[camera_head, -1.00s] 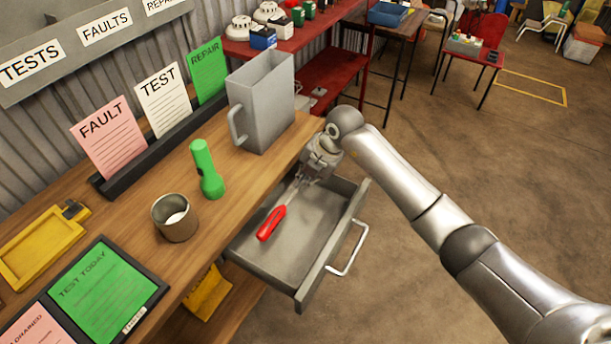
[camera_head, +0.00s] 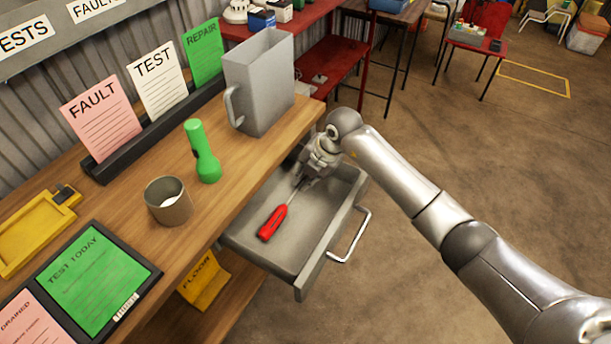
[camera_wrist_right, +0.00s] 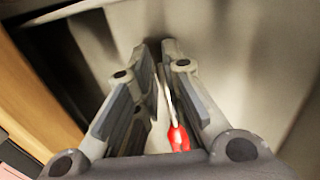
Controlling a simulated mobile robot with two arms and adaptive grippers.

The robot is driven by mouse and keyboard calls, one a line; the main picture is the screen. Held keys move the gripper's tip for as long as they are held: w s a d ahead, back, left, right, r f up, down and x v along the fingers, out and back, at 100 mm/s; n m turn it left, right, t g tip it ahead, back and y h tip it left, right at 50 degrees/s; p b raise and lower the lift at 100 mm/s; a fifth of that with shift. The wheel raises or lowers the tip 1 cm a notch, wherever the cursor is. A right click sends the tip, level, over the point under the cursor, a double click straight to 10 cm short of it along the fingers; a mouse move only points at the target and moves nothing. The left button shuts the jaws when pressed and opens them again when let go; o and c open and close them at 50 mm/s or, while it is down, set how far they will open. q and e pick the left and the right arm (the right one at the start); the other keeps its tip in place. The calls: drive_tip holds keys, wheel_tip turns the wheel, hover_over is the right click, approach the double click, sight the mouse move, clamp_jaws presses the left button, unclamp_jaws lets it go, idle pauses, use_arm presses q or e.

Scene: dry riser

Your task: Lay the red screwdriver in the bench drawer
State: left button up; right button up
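The red screwdriver (camera_head: 273,222) has a red handle and a thin metal shaft. It is inside the outline of the open grey bench drawer (camera_head: 335,225), handle toward the lower left. My right gripper (camera_head: 308,180) reaches into the drawer's far end and is shut on the shaft. In the right wrist view, the shaft runs between the two close fingers (camera_wrist_right: 162,52) and the red handle (camera_wrist_right: 179,138) shows below them. I cannot tell whether the handle touches the drawer floor. My left gripper is not in view.
The wooden bench (camera_head: 235,175) beside the drawer holds a grey jug (camera_head: 262,85), green flashlight (camera_head: 203,152), metal cup (camera_head: 168,203) and yellow tray (camera_head: 35,232). The drawer's handle (camera_head: 352,238) faces right. Open floor (camera_head: 450,170) lies beyond.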

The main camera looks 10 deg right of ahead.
drive_tip(key=o, duration=0.3)
